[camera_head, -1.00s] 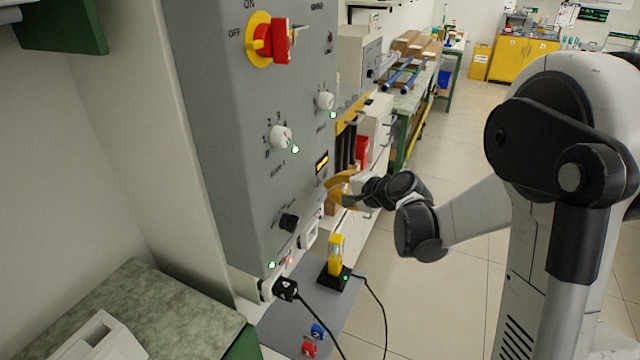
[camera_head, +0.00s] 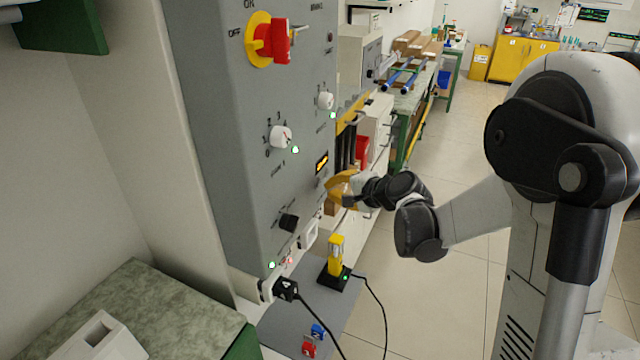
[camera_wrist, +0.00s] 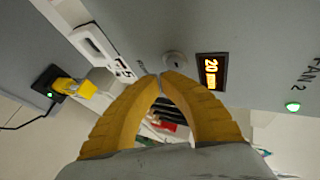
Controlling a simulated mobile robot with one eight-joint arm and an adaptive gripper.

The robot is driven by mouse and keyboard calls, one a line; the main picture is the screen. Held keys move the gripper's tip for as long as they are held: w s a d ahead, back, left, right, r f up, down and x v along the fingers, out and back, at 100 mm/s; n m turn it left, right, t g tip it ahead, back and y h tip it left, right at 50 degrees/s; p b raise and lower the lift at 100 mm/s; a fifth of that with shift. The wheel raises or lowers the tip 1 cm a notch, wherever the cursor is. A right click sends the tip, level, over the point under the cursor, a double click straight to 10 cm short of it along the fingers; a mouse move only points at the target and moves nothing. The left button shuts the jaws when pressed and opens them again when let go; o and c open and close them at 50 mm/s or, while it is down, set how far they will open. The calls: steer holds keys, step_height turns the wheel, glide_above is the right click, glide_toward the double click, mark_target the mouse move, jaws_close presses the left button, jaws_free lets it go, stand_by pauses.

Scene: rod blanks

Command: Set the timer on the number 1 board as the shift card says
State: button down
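The grey board (camera_head: 225,150) stands at the left in the head view; I cannot read a board number on it. A lit orange display (camera_head: 322,162) is low on its face. In the wrist view the display (camera_wrist: 211,72) reads 20, with smaller letters beside it. A small round pale knob (camera_wrist: 176,60) sits next to the display. My gripper (camera_wrist: 161,75) has yellow fingers with the tips together, just short of or at the knob; I cannot tell whether they touch it. Nothing is seen between the fingers. My gripper (camera_head: 334,184) is just below the display in the head view. I cannot make out a shift card.
A yellow device (camera_head: 335,258) stands below my gripper. Open floor (camera_head: 440,300) lies to the right.

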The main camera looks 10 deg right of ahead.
steer(key=shift+w+a, duration=0.25)
steer(key=shift+a, duration=0.05)
steer(key=shift+w+a, duration=0.25)
steer(key=shift+a, duration=0.1)
stand_by(0.7)
stand_by(0.3)
steer(key=shift+s+d, duration=0.5)
steer(key=shift+d, duration=0.15)
steer(key=shift+s+d+b, duration=0.15)
steer(key=shift+s+d, duration=0.6)
steer(key=shift+d, duration=0.3)
steer(key=shift+s+d+b, duration=0.15)
steer(key=shift+s+d, duration=0.55)
steer(key=shift+d, duration=0.3)
